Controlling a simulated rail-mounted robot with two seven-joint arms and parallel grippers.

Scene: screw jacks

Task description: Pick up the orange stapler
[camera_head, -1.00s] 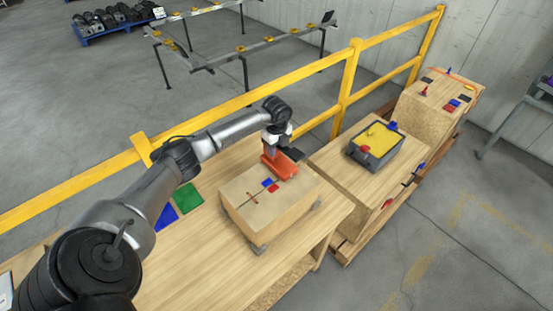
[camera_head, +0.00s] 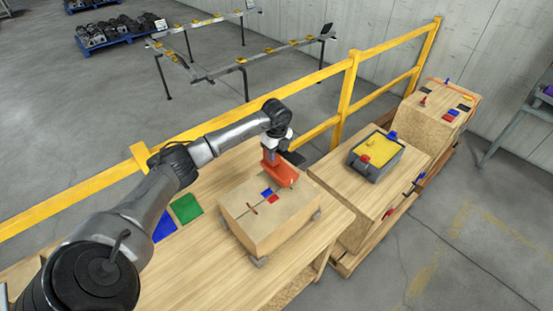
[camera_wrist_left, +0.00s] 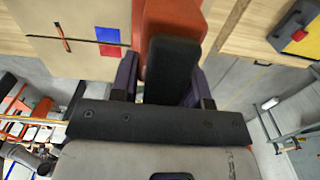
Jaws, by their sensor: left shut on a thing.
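The orange stapler (camera_head: 282,176) is at the far right end of the cardboard box (camera_head: 285,232), and I cannot tell whether it rests on the top or hangs just above it. My left gripper (camera_head: 270,160) comes down on it from above and is shut on it. In the left wrist view the stapler (camera_wrist_left: 172,22) runs out from between the purple fingers of my gripper (camera_wrist_left: 165,75), with a black part toward the camera. The fingers hide some of its body. My right gripper is not in view.
Blue (camera_head: 266,193) and red (camera_head: 273,199) patches lie on the box beside the stapler. A green square (camera_head: 186,208) and a blue one (camera_head: 165,227) lie on the table (camera_head: 190,280). A yellow railing (camera_head: 347,95) runs behind.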

